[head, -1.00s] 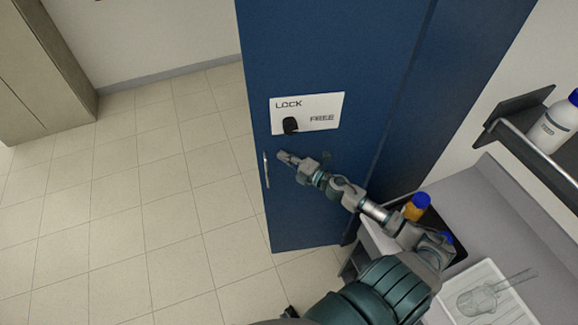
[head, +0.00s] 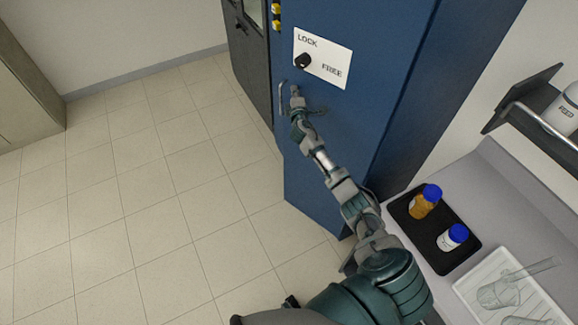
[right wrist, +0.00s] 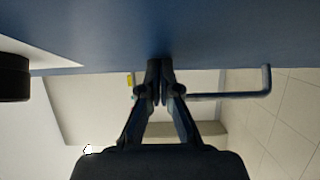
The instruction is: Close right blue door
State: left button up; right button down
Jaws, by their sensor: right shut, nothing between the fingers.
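The blue door (head: 376,50) stands upright at the top centre of the head view. It bears a white LOCK/FREE plate (head: 335,52) with a black knob (head: 303,61) and a slim metal handle (head: 282,98). My right gripper (head: 294,90) is shut and empty, beside the handle and just below the plate. In the right wrist view the shut fingertips (right wrist: 160,80) are close to the door face (right wrist: 210,30). The handle (right wrist: 266,82) is to their right and the knob (right wrist: 14,78) to their left. Contact with the door cannot be told. My left gripper is not in view.
A dark panel (head: 250,60) with yellow parts stands left of the door. The counter at right holds a black tray (head: 432,258) with two blue-capped bottles and a white tray (head: 475,287) with glassware. A shelf (head: 517,97) is above. The tiled floor at left is clear.

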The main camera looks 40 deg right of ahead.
aim_at(301, 90)
jog(key=shift+m+g+h, duration=0.5)
jog(key=shift+m+h, duration=0.2)
jog(key=shift+h, duration=0.1)
jog(key=d, duration=0.1)
jog(key=d+b, duration=0.1)
jog(key=w+d+b, duration=0.1)
jog(key=d, duration=0.1)
jog(key=shift+f, duration=0.3)
pick_arm(q)
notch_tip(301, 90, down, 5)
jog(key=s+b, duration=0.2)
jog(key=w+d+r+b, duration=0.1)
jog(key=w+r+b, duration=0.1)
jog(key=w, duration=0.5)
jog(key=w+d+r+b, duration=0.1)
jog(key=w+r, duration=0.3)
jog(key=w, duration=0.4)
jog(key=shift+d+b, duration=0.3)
jog(key=shift+b, duration=0.6)
pick_arm(e)
jog(key=d+r+m+g+h, duration=0.1)
jog(key=d+m+g+h, duration=0.1)
jog(key=d, duration=0.8)
jog(key=shift+w+d+r+h, duration=0.2)
jog(key=shift+w+d+h, duration=0.1)
